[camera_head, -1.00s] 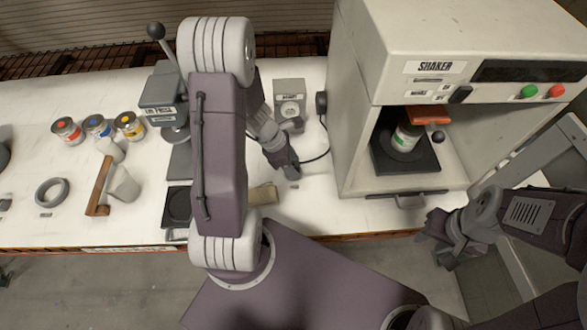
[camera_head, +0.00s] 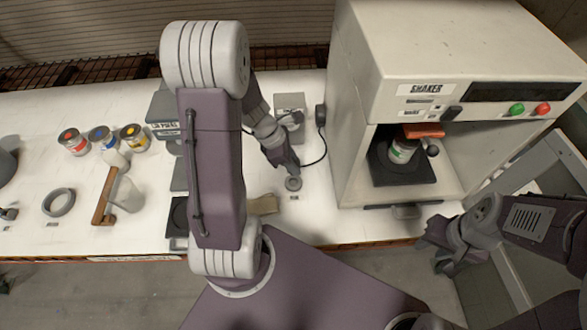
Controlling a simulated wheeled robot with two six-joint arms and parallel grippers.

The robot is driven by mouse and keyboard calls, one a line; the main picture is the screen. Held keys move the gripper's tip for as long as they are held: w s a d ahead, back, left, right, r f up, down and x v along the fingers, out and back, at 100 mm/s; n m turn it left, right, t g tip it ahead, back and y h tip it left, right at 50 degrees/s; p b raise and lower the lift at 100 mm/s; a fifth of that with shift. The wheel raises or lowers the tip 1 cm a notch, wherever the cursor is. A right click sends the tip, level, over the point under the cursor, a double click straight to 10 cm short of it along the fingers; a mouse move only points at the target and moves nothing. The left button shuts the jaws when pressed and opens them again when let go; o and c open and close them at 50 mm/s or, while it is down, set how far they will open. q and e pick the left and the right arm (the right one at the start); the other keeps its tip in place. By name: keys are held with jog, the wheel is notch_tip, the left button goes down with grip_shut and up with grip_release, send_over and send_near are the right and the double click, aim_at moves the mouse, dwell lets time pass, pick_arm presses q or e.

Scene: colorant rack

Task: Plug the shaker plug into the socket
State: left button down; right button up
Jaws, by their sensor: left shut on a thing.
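The socket box (camera_head: 290,103) is a grey unit on the bench, left of the shaker (camera_head: 440,50). A black cable (camera_head: 326,145) curves from the shaker's side toward the plug. My right gripper (camera_head: 440,248) hangs empty in front of the shaker, its fingers apart.
A can (camera_head: 402,150) stands inside the shaker under an orange clamp (camera_head: 424,130). A beige block (camera_head: 263,205) lies near the bench's front edge.

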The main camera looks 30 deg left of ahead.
pick_arm(q)
notch_tip(320, 180, up, 3)
jog(key=shift+f, duration=0.1)
